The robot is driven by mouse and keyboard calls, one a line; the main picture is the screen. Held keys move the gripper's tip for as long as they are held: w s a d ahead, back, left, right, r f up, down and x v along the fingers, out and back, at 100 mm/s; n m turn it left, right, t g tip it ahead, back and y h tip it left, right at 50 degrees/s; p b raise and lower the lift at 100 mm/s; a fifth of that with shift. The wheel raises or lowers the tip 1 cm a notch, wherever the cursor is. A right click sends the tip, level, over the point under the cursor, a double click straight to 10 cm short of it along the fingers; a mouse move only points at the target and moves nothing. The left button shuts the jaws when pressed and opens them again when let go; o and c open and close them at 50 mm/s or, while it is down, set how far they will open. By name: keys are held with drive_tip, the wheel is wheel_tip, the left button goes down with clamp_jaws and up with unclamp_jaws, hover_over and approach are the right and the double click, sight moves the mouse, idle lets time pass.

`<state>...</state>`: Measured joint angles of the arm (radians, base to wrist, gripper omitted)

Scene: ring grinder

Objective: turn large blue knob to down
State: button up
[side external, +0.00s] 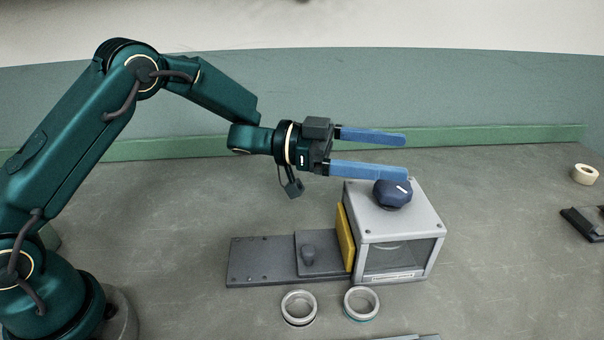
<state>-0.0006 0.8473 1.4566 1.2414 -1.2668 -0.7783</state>
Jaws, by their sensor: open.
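The large blue knob (393,193) is dark blue and faceted, with a short white mark on its top. It sits on the top face of the grey box-shaped grinder (430,218). My gripper (405,156) is open and empty, with two long blue fingers pointing right. In the picture, the nearer finger passes just above the knob and its tip overlaps the knob's upper edge. I cannot tell from this view whether they touch. The other finger is farther back, clear of the knob.
A dark base plate (255,262) with a slide and a yellow plate (346,237) adjoins the grinder's left side. Two rings (298,307) (361,303) lie in front. A tape roll (585,174) and a dark object (582,224) lie at the far right. The table between is clear.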

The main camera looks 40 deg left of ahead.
sight(380, 183)
drive_tip(key=shift+s+d+f+n+t+y, duration=0.15)
drive_tip(key=shift+s+f+n+t+y, duration=0.1)
drive_tip(key=shift+n+t+y, duration=0.2)
wheel_tip(380, 183, down, 5)
drive_tip(key=shift+r, duration=0.1)
drive_tip(key=shift+x, duration=2.55)
drive_tip(key=c, duration=1.4)
drive_tip(key=shift+m+g, duration=0.25)
